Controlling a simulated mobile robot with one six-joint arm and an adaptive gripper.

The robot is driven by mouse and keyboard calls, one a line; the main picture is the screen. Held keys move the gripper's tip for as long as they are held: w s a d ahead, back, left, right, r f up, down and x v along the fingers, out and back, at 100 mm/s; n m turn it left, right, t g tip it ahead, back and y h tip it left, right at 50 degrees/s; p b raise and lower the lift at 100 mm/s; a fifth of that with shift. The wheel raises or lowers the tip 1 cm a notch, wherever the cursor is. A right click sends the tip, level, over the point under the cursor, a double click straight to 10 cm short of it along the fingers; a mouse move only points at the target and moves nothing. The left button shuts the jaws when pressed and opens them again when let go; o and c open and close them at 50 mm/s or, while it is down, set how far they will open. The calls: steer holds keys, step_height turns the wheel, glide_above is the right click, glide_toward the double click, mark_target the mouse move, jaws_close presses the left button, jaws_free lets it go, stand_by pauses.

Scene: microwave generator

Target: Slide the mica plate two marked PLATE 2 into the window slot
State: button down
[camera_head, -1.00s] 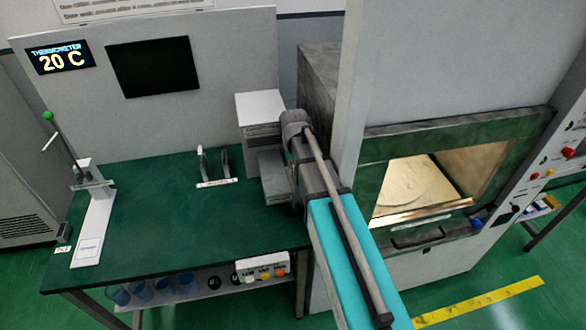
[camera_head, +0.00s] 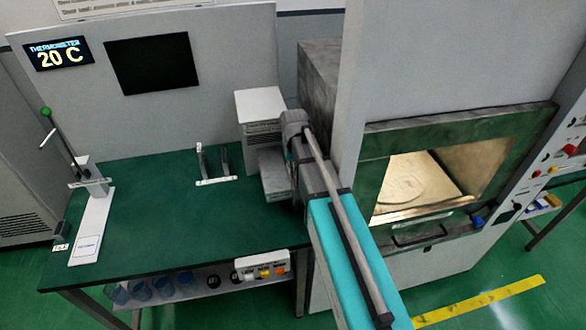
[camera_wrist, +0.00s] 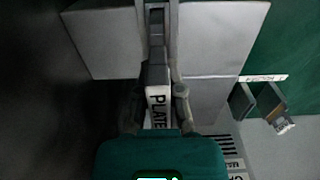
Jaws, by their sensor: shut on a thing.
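The mica plate (camera_wrist: 158,105), a pale piece with black letters reading "PLATE", sits between the fingers of my gripper (camera_wrist: 156,100) in the wrist view. Its number is hidden by my gripper. Just ahead of the plate is a narrow grey channel (camera_wrist: 157,35) between two light grey block faces; it looks like the window slot. I cannot tell how far the plate is inside it. In the head view my arm hides the plate and gripper, beside the grey block (camera_head: 273,170) at the right of the bench.
A small rack (camera_head: 216,181) with upright pieces stands left of the block; it also shows in the wrist view (camera_wrist: 262,78). A lever press (camera_head: 90,215) stands at the bench's left. The open chamber (camera_head: 415,185) is right of my arm. The bench middle (camera_head: 165,220) is clear.

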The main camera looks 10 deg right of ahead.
steer(key=shift+f, duration=0.3)
steer(key=c, duration=0.7)
jaws_free()
steer(key=shift+s, duration=0.1)
